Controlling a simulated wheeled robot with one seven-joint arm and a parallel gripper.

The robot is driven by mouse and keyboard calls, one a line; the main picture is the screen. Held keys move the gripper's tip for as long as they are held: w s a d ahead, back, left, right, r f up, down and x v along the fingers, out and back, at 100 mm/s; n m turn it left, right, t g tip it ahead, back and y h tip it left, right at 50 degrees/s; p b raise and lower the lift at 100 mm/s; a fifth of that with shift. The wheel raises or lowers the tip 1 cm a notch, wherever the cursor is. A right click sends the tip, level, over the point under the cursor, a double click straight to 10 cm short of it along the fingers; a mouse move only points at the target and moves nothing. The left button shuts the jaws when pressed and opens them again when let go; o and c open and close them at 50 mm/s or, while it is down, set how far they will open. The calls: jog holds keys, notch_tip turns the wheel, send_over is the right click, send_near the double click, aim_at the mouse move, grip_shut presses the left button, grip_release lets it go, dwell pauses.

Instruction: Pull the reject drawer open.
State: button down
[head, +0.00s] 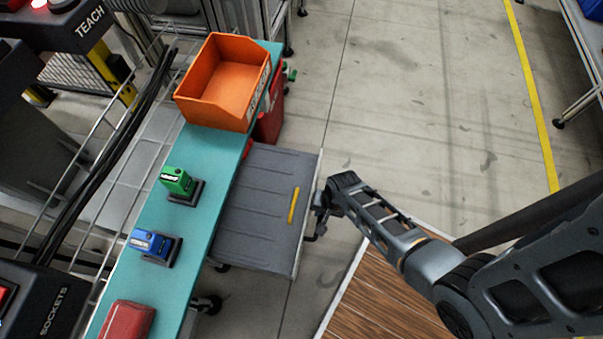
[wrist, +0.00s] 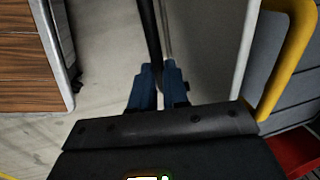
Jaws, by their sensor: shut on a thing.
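The reject drawer (head: 262,215) is a grey, ribbed tray that stands out to the right from under the teal bench. A yellow bar (head: 293,205) lies inside it near the front; it also shows in the wrist view (wrist: 297,50). My gripper (head: 318,207) is at the drawer's front edge. In the wrist view its blue fingertips (wrist: 158,85) are closed around a thin dark handle bar (wrist: 148,35), which runs beside the pale drawer front (wrist: 245,50). The fingers hide part of the handle.
The teal bench (head: 205,150) carries an orange bin (head: 225,85), a green block (head: 177,181), a blue block (head: 150,242) and a red object (head: 128,320). A wooden-topped surface (head: 385,300) lies right of the drawer. Bare floor (head: 400,100) is clear at upper right.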

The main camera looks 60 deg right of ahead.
jog(key=shift+s+d+p, duration=0.2)
jog(key=shift+s+d, duration=0.1)
jog(key=shift+s, duration=0.6)
jog(key=shift+s+d+p, duration=0.15)
jog(key=shift+s+d, duration=0.1)
jog(key=shift+s, duration=0.6)
jog(key=c, duration=1.1)
grip_release()
jog(key=shift+s+d+r+p, duration=0.15)
jog(key=shift+r+p, duration=0.35)
jog(key=shift+r, duration=0.8)
jog(key=shift+s+r+p, duration=0.3)
jog(key=shift+r+p, duration=0.25)
jog(key=shift+r, duration=0.7)
jog(key=shift+s+d+r+p, duration=0.15)
jog(key=shift+r+p, duration=0.35)
jog(key=shift+r, duration=0.8)
jog(key=shift+s+a, duration=0.1)
